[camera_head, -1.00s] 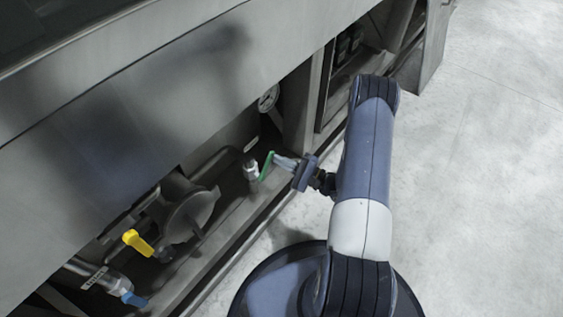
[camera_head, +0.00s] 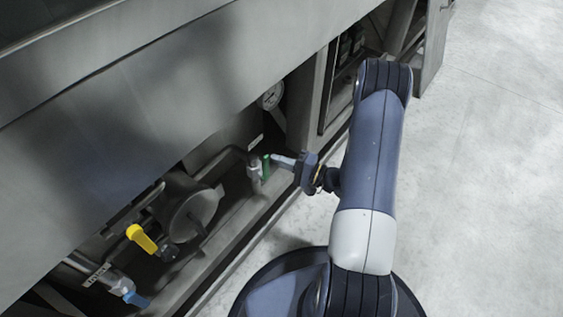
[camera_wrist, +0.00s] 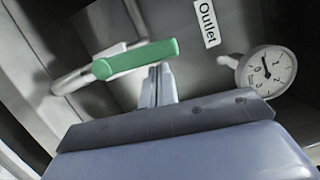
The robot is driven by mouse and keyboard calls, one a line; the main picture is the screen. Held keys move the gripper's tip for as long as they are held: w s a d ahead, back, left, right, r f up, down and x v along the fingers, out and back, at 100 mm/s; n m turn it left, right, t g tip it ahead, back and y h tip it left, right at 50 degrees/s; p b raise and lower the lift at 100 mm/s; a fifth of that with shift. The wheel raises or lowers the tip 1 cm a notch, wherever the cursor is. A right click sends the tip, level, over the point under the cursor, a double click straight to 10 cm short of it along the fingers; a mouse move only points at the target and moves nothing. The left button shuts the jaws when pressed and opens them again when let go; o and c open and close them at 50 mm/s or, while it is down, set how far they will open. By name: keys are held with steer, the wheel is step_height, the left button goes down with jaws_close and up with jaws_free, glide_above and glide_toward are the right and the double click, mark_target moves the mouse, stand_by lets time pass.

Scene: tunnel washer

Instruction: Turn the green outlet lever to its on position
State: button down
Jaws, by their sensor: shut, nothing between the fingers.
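The green outlet lever (camera_head: 266,167) sits on a metal valve (camera_head: 254,171) low inside the machine's open bay. In the wrist view the green lever (camera_wrist: 136,59) lies across the picture, tilted slightly up to the right, just beyond my fingertips. My gripper (camera_head: 278,160) reaches in from the right, with its fingertips beside the lever. In the wrist view my gripper (camera_wrist: 158,72) is shut and empty, its tips at or very near the lever's right part. Whether they touch cannot be told. A white "Outlet" label (camera_wrist: 207,24) is on the panel behind.
A round gauge (camera_head: 271,96) is above the lever, and shows in the wrist view (camera_wrist: 267,71). A yellow lever (camera_head: 141,238) and a blue lever (camera_head: 136,299) are further left and nearer. The machine's steel panel (camera_head: 130,110) overhangs the bay. Pale floor (camera_head: 490,180) is clear to the right.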

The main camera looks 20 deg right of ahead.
steer(key=shift+s+a+r, duration=0.15)
steer(key=shift+a, duration=0.05)
stand_by(0.6)
steer(key=s+d, duration=0.4)
steer(key=d, duration=0.7)
steer(key=shift+p, duration=0.4)
steer(key=shift+a, duration=0.15)
